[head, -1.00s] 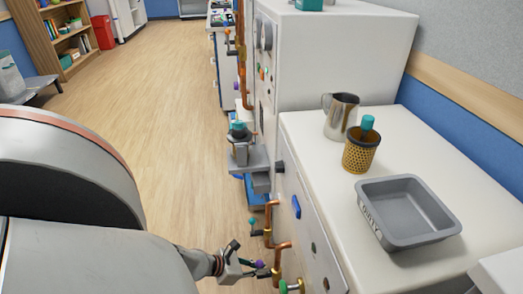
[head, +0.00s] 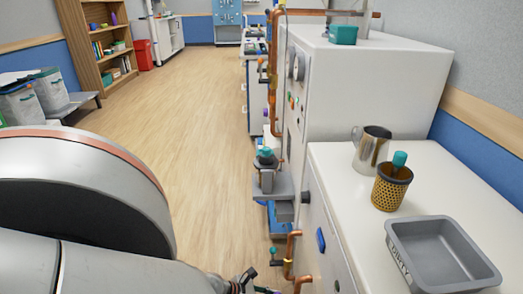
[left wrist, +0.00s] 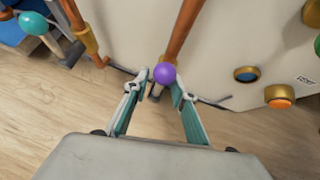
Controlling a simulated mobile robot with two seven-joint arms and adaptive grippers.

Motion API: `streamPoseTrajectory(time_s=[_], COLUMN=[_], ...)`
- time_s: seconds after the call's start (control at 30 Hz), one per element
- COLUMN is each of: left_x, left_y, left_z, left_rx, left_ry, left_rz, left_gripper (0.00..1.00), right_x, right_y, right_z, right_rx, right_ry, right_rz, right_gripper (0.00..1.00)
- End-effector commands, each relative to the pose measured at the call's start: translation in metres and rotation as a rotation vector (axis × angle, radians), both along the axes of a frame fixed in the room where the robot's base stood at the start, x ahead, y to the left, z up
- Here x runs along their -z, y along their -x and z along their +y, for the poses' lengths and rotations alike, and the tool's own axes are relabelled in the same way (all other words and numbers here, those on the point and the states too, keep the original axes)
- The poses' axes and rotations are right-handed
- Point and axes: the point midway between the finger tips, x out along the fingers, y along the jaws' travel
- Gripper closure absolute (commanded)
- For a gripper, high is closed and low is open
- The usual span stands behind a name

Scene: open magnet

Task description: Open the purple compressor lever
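The purple lever knob (left wrist: 164,75) is a small ball at the foot of a copper pipe (left wrist: 187,28) in the left wrist view. My left gripper (left wrist: 160,90) has its two teal-padded fingers spread, one on each side of the knob near the tips. Gaps seem to show beside the knob; whether a finger touches it I cannot tell. The lever's stem is mostly hidden behind the knob. In the head view my left gripper (head: 248,284) is cut by the bottom edge, and the purple knob cannot be made out. My right gripper is not in view.
A teal knob (left wrist: 33,24) sits on another copper pipe at left. The white machine wall (left wrist: 235,40) with blue (left wrist: 246,74) and orange (left wrist: 280,97) buttons is close beyond the fingers. A grey tray (head: 440,255) and perforated cup (head: 391,188) stand on the counter. Wooden floor is open at left.

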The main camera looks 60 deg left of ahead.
Motion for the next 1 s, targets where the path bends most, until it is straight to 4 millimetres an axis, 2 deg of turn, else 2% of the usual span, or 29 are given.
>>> streamPoseTrajectory(time_s=[0.6,0.73,1.0], left_x=[-0.057,-0.064,-0.069], left_y=[0.072,0.081,0.085], left_z=[0.015,0.017,0.017], left_rx=[0.003,0.001,0.002], left_ry=[-0.001,-0.001,0.0], left_rz=[0.003,0.002,0.0], left_gripper=[0.74,0.74,0.74], right_x=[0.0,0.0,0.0], right_y=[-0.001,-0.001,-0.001], right_z=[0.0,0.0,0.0], right_rx=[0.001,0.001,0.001], right_ry=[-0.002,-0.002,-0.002], right_rz=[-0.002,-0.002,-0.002], right_gripper=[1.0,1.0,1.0])
